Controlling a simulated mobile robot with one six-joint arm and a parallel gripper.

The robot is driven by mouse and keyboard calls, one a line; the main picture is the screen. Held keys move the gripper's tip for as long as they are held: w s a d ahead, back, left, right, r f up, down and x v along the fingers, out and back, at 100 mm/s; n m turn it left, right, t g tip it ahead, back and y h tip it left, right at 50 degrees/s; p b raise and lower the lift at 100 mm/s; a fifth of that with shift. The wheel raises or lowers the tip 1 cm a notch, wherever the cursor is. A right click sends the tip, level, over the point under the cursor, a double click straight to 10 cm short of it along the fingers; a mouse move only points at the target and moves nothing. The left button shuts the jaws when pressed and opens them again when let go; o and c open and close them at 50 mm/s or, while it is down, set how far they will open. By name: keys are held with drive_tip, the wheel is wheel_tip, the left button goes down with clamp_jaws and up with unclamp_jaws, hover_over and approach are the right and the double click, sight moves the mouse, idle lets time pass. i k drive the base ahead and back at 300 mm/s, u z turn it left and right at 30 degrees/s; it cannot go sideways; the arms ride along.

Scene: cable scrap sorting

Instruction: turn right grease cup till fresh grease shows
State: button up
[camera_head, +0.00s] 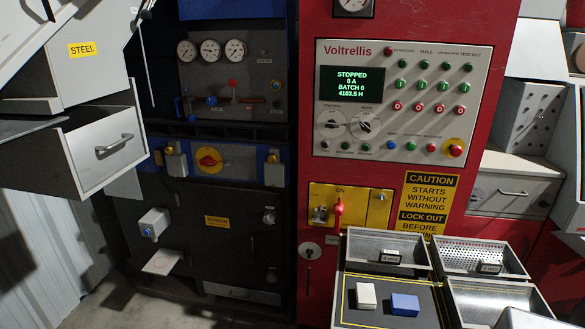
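Two pale grey blocks with small yellow-and-dark caps on top flank a yellow plate with a red rotary knob (208,157) on the dark machine. The right cap (272,158) is small and may be the right grease cup; I cannot tell for certain. The left cap (169,149) sits near the open drawer. No fresh grease can be made out at either cap. My gripper is not in view.
An open grey drawer (100,150) juts out at left. A red cabinet with a control panel (400,100) reading STOPPED stands right of the dark machine. Metal trays (390,238) and a dark tray with a white and a blue block (405,304) fill the lower right.

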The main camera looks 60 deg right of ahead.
sight(272, 157)
drive_tip(key=u, duration=1.15)
drive_tip(key=k, duration=0.1)
drive_tip(key=z, duration=2.6)
drive_tip(key=k, duration=0.9)
drive_tip(key=u, duration=0.15)
drive_tip(key=i, duration=0.75)
